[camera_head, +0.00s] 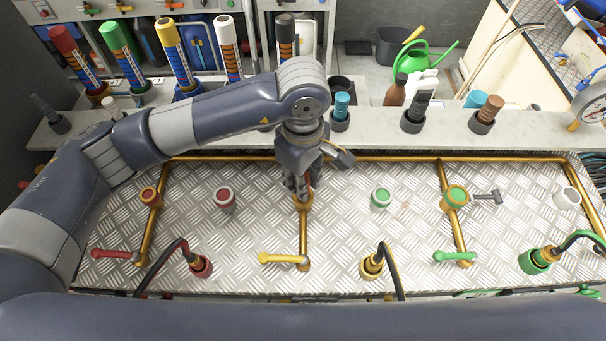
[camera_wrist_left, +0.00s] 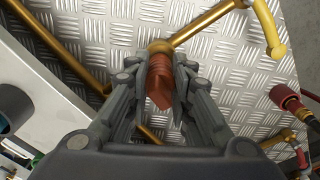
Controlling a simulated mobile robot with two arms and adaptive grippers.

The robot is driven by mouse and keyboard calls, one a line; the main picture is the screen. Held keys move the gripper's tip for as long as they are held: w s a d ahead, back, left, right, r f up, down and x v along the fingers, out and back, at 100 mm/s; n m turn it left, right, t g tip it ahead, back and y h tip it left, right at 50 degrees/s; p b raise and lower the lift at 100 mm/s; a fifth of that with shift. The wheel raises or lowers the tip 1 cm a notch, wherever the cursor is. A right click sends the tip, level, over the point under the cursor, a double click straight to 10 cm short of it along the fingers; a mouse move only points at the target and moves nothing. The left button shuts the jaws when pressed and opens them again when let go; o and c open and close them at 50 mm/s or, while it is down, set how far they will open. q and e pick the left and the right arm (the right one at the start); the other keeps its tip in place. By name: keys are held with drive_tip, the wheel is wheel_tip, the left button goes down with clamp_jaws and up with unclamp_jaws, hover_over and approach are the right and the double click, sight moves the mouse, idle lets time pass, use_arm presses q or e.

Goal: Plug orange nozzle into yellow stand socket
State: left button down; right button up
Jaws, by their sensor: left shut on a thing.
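My left gripper (camera_head: 299,188) is over the middle brass pipe, at the yellow stand socket (camera_head: 303,203), in line with the yellow valve handle (camera_head: 282,259). In the left wrist view my left gripper (camera_wrist_left: 161,72) is shut on the ribbed orange nozzle (camera_wrist_left: 160,82). The nozzle's far end meets the round brass socket (camera_wrist_left: 160,47). The fingers hide part of the nozzle and socket, so I cannot tell how deep it sits. My right gripper is not in view.
Hose plugs (camera_head: 201,265) line the front. The rear ledge (camera_head: 374,144) carries several nozzles, including a black one (camera_head: 417,112) and a brown one (camera_head: 488,112).

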use_arm(q)
drive_tip(key=shift+f, duration=0.25)
drive_tip(key=shift+f, duration=0.1)
drive_tip(key=shift+f, duration=0.1)
drive_tip(key=c, duration=1.4)
unclamp_jaws()
